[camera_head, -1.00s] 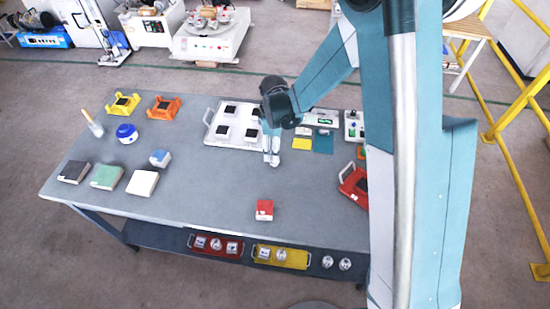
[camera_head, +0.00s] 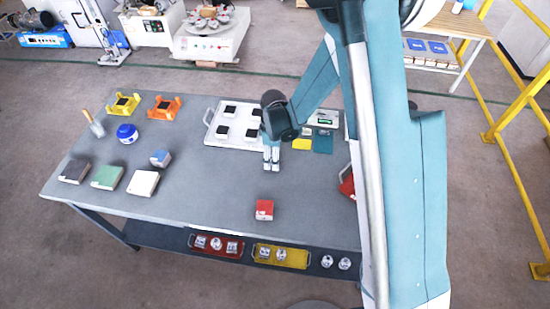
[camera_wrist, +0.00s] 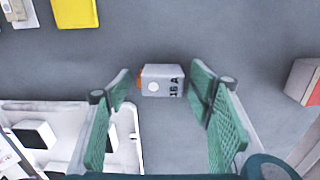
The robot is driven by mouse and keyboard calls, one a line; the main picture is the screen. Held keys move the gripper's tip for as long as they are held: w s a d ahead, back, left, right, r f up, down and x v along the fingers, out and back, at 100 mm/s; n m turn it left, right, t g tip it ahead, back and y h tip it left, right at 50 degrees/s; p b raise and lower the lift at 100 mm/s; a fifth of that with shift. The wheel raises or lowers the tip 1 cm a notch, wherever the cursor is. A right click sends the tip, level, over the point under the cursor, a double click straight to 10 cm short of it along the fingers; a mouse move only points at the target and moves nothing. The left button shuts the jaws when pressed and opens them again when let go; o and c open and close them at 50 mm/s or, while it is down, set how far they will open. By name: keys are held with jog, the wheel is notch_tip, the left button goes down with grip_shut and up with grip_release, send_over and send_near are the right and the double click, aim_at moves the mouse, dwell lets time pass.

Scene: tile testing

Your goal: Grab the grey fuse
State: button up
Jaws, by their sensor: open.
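The grey fuse (camera_wrist: 163,80) is a small pale block with "16 A" on it and an orange left side. In the wrist view it lies on the grey table between my gripper's (camera_wrist: 160,84) green-padded fingers. The fingers are spread apart, with a gap visible on each side of the fuse, and it is not gripped. In the head view my gripper (camera_head: 271,160) points down over the middle of the table, right of the white tray's front corner.
The white tray (camera_head: 214,137) with black-topped blocks stands close to the left of my gripper. A red box (camera_head: 264,210) lies in front. Yellow (camera_head: 302,144) and teal (camera_head: 323,144) flat pieces lie behind right.

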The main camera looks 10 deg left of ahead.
dwell(0.4)
jog(key=c, duration=1)
jog(key=shift+r, duration=0.2)
jog(key=shift+r+b, duration=0.3)
jog(key=shift+r, duration=4.55)
